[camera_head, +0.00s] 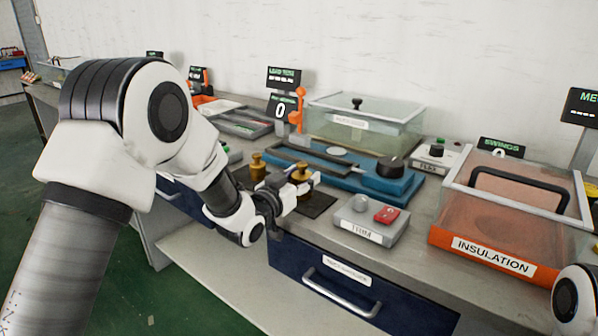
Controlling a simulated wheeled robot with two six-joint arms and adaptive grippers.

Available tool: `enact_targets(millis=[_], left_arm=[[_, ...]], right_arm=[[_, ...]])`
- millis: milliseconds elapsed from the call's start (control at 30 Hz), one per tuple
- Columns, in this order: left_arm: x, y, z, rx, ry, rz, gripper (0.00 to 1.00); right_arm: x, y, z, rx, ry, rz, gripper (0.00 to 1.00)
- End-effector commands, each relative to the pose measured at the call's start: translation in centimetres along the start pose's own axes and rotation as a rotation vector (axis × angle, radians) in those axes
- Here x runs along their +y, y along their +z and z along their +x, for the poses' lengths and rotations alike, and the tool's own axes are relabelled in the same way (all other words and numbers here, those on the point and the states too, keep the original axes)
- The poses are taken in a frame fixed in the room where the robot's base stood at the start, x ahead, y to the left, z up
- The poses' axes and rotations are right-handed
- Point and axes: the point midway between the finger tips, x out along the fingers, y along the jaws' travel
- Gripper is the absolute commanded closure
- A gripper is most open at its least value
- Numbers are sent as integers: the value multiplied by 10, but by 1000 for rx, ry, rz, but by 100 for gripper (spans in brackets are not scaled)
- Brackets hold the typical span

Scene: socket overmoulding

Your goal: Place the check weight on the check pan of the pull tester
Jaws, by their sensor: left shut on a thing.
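My left gripper (301,187) reaches in from the left over the bench and is shut on a brass check weight (301,172). The fingers hide the lower part of this weight, so I cannot tell whether it touches the dark mat (318,205) below. A second brass weight (258,165) stands upright just left of the gripper. The blue pull tester (404,190) lies behind and to the right, with a black knob. A pale round disc (337,151), which looks like the check pan, sits on the tester, apart from the held weight. My right gripper is out of view.
A grey box with a red button (378,228) stands right of the mat. A clear lidded case (365,115) stands behind the tester. An orange insulation box (490,240) fills the right. An orange lever (299,105) rises beside the counter display (281,107).

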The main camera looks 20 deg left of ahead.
Motion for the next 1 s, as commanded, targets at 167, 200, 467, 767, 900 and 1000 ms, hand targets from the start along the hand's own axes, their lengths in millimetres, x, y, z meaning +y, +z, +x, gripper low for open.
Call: enact_targets(millis=[167,200,467,767,900,1000], left_arm=[[0,0,0,7,0,1,100],[0,0,0,7,0,1,100],[0,6,0,0,0,0,30],[0,6,0,0,0,0,23],[0,7,-6,-1,-1,-1,23],[0,6,-25,-2,-2,-3,23]], right_arm=[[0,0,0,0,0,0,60],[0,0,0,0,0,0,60],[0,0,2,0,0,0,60],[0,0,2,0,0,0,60],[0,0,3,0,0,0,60],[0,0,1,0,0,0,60]])
